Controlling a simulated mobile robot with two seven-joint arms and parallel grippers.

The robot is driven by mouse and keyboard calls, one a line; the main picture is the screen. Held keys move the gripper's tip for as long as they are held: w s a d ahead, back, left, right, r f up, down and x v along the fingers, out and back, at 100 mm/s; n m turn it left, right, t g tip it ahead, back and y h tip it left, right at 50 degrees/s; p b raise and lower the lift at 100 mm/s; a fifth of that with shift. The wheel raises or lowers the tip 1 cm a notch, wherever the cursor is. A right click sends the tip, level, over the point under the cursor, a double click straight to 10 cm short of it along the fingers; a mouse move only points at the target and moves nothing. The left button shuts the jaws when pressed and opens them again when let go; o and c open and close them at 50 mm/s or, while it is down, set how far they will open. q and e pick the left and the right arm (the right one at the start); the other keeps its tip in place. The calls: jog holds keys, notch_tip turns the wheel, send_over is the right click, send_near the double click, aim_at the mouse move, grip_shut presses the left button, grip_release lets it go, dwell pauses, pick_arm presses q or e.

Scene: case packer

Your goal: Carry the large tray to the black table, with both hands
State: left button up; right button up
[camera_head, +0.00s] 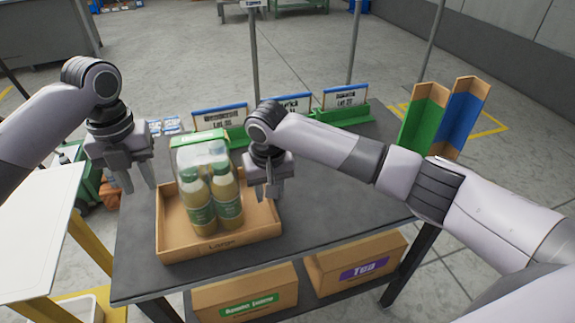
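Green holders with signs (343,108) line the table's back edge. Green and blue angled boards (440,115) stand at right. A white-topped table (38,225) is at left. The tabletop right of the tray is clear.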

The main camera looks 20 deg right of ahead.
notch_tip(320, 180, up, 11)
jog(key=s, duration=0.1)
jog(key=shift+s, duration=0.15)
dwell(0.5)
